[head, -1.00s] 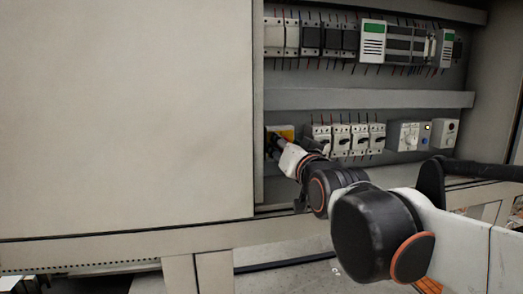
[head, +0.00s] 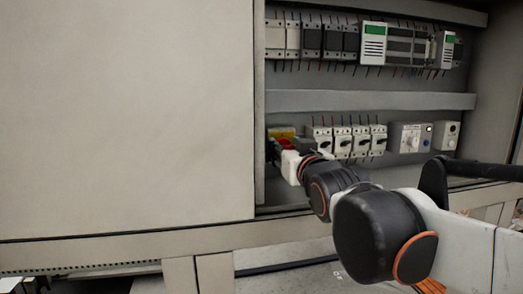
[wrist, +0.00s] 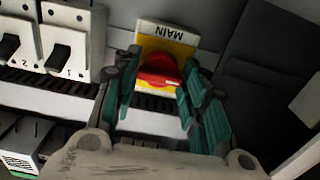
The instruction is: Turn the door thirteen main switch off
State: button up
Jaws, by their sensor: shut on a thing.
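The main switch is a red rotary knob (wrist: 158,72) on a yellow plate with a white label strip (wrist: 166,30) reading MAIN, upside down in the wrist view. In the head view its yellow plate (head: 282,132) and red knob (head: 287,144) show at the lower left of the open cabinet. My gripper (wrist: 160,82) has its teal-padded fingers on either side of the red knob, shut on it. The fingers hide the knob's sides. In the head view my gripper (head: 284,157) is partly hidden by my own wrist.
A row of white breakers (head: 345,140) with black levers stands just right of the main switch; two also show in the wrist view (wrist: 72,45). A control box (head: 410,137) sits further right. A large closed panel (head: 125,110) borders the left side.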

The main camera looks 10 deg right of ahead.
jog(key=o, duration=1.1)
jog(key=shift+c, duration=0.2)
jog(key=s, duration=1.2)
jog(key=shift+f, duration=0.1)
